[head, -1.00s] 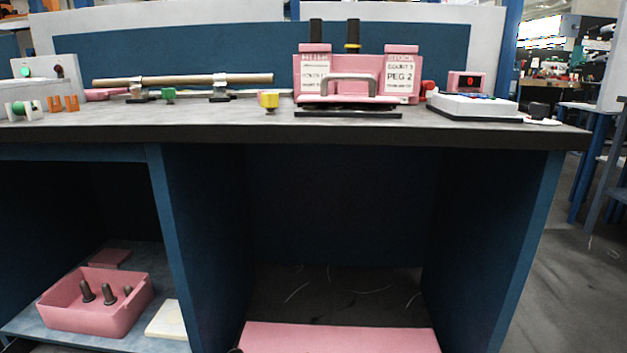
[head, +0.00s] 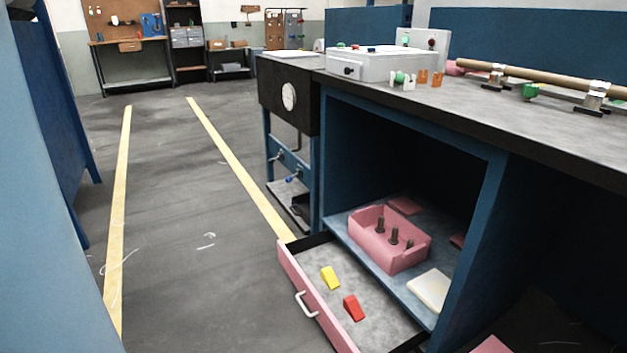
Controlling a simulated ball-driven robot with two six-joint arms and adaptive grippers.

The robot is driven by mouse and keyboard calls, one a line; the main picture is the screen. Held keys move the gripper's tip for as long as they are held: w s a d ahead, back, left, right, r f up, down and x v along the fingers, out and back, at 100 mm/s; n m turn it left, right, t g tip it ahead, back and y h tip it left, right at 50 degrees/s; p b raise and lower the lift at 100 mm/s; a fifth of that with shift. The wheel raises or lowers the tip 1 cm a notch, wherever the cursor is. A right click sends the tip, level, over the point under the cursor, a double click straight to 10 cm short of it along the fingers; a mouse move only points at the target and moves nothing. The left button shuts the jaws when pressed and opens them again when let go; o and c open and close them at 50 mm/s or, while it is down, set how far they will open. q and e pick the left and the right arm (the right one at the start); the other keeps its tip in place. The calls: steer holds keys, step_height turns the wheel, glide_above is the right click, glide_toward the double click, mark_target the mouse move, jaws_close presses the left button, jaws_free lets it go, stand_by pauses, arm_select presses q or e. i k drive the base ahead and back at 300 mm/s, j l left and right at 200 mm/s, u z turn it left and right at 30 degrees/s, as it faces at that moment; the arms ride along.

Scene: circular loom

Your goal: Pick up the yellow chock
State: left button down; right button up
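The yellow chock (head: 330,277) is a small wedge-shaped block. It lies in an open drawer with a pink front (head: 318,306), low at the bench's left end. A red chock (head: 353,308) of similar shape lies in the same drawer, nearer to me and slightly right. The two chocks are apart. Neither of my grippers shows in the head view.
The drawer has a white handle (head: 306,304). A pink bin (head: 386,243) with dark pegs and a white block (head: 430,290) sit on the bench's lower shelf. Open floor (head: 190,240) with yellow lines lies left of the drawer. A blue panel stands at the far left.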

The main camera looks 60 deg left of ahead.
mark_target(328, 276)
steer(key=u, duration=1.75)
